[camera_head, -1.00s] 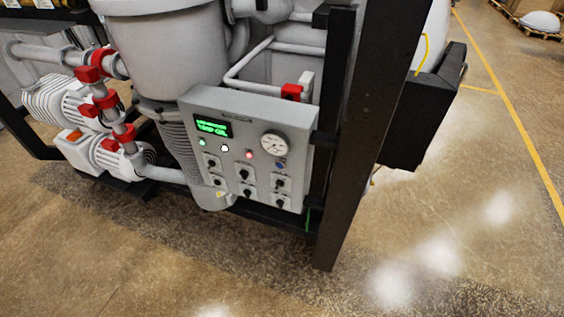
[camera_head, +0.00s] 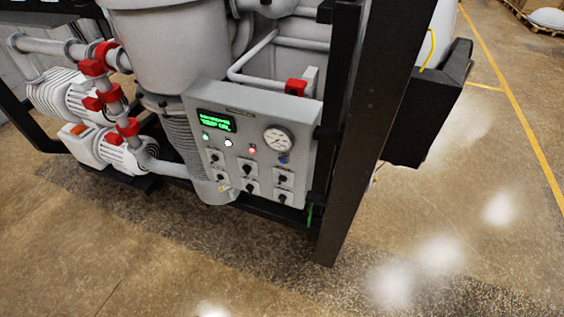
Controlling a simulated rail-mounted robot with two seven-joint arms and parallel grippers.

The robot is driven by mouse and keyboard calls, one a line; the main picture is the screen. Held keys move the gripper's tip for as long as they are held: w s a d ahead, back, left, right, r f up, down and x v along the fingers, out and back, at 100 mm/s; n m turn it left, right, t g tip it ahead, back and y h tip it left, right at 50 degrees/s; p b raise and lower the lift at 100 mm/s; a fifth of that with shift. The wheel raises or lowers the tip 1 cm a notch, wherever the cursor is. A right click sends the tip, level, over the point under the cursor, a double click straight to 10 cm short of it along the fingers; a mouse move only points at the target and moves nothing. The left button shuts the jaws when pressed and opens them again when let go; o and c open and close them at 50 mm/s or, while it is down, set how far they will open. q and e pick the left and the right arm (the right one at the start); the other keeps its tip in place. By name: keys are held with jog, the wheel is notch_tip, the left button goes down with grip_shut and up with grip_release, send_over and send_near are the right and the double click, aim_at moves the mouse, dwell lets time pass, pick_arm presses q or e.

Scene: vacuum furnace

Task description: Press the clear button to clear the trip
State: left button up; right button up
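The grey control panel (camera_head: 250,170) faces me near the middle of the view, on the furnace frame. Its green-lit display (camera_head: 215,122) shows text that may read "TRIP" but is too small to read surely. Below it are a green light (camera_head: 206,137), a white round light or button (camera_head: 228,143), a red light (camera_head: 253,150) and a small blue button (camera_head: 283,159). A round gauge (camera_head: 278,139) is at upper right. Several black knobs (camera_head: 247,169) fill the lower part. I cannot tell by label which is the clear button. Neither gripper is in view.
A thick black post (camera_head: 357,130) stands just right of the panel, with a black box (camera_head: 425,120) beyond it. Pumps and pipes with red clamps (camera_head: 103,97) are at left. The floor (camera_head: 190,265) in front is clear.

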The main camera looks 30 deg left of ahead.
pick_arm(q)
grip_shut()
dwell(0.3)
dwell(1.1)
